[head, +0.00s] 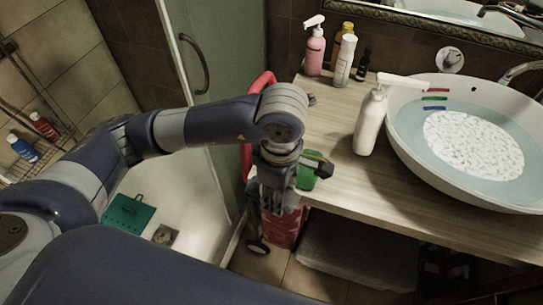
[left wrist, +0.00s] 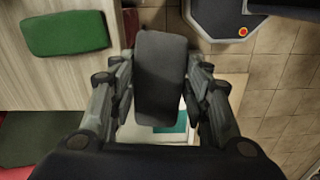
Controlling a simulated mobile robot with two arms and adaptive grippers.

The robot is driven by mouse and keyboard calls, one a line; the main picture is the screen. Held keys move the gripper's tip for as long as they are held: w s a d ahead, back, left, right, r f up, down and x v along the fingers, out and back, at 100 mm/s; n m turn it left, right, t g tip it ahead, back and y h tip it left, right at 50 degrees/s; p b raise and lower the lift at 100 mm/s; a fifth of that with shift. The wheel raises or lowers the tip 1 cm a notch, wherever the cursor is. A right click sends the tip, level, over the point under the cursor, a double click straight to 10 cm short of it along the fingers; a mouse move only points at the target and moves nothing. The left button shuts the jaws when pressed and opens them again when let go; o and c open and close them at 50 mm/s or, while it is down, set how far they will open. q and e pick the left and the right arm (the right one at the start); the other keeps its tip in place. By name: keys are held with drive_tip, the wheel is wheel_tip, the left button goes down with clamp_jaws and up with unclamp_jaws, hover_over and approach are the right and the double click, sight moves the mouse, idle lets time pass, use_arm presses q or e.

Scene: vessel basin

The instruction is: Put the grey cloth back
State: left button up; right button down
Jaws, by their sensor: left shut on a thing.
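The dark grey cloth (left wrist: 160,78), a folded rounded block, is between the fingers of my left gripper (left wrist: 160,100) in the left wrist view. The fingers are shut on its two sides. In the head view my left gripper (head: 278,205) points down just off the left front edge of the wooden counter (head: 345,190). I cannot make out the grey cloth clearly there, as the gripper covers it. A green cloth (left wrist: 65,32) lies on the counter beside the gripper; it also shows partly behind the wrist in the head view (head: 308,180). My right gripper is not in view.
A white pump bottle (head: 370,123) and a water-filled basin (head: 465,145) stand on the counter. A pink pump bottle (head: 314,52) and other bottles stand at the back. A red thing (head: 283,230) is below the gripper. A teal mat (head: 127,211) lies in the shower.

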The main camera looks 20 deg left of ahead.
use_arm(q)
drive_tip(key=shift+d+f+n, duration=0.25)
drive_tip(key=shift+n, duration=0.15)
drive_tip(key=shift+w, duration=0.1)
drive_tip(key=w+a+p, duration=0.1)
drive_tip(key=w, duration=0.4)
drive_tip(key=w+a+f+p, duration=0.1)
drive_tip(key=w+a+p, duration=0.1)
drive_tip(key=w, duration=0.3)
drive_tip(key=w+a+p, duration=0.2)
drive_tip(key=w, duration=0.2)
drive_tip(key=shift+w+a+f, duration=0.2)
drive_tip(key=shift+w, duration=0.2)
wheel_tip(320, 180, down, 3)
drive_tip(key=shift+s+r+p, duration=0.1)
drive_tip(key=shift+r+p, duration=0.05)
drive_tip(key=shift+p, duration=0.55)
drive_tip(key=shift+f, duration=0.5)
